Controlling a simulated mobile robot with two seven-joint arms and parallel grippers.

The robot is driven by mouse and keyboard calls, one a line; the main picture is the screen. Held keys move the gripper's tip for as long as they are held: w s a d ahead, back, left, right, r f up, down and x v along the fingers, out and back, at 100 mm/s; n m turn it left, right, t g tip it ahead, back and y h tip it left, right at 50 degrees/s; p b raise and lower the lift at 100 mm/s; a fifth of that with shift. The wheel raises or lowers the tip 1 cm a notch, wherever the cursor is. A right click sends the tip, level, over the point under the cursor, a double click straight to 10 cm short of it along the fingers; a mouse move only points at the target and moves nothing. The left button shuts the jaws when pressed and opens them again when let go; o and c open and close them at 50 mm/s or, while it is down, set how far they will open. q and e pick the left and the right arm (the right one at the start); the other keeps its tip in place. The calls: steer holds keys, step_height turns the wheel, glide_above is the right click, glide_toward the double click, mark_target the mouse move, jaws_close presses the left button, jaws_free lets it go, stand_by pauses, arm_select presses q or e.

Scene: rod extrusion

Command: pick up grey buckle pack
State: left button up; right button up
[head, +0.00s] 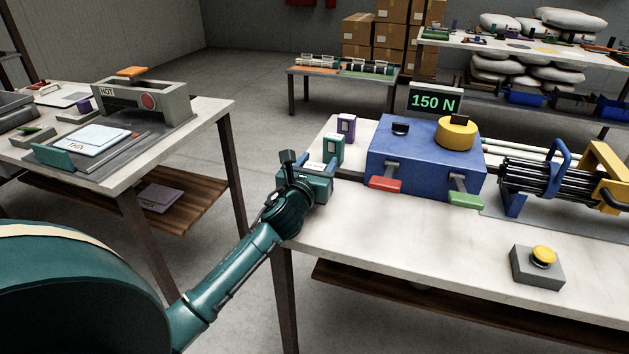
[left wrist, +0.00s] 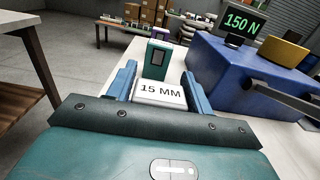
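The grey buckle pack (left wrist: 160,93), a pale block marked "15 MM", is between the two fingers of my left gripper (left wrist: 160,84) in the left wrist view. The fingers are apart, one on each side of it, with little or no gap showing. I cannot tell whether they touch it. In the head view my left gripper (head: 320,176) is at the left end of the white table and largely hides the pack. A teal pack (head: 333,148) stands just beyond it, with a purple pack (head: 346,127) behind. My right gripper is not in view.
A blue box (head: 415,155) with red and green levers and a "150 N" display (head: 434,101) stands right of the packs. A yellow button box (head: 537,268) is near the table's front. The white tabletop (head: 400,230) between is clear. A second table (head: 190,125) stands left.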

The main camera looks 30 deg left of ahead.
arm_select(q)
steer(key=c, duration=0.7)
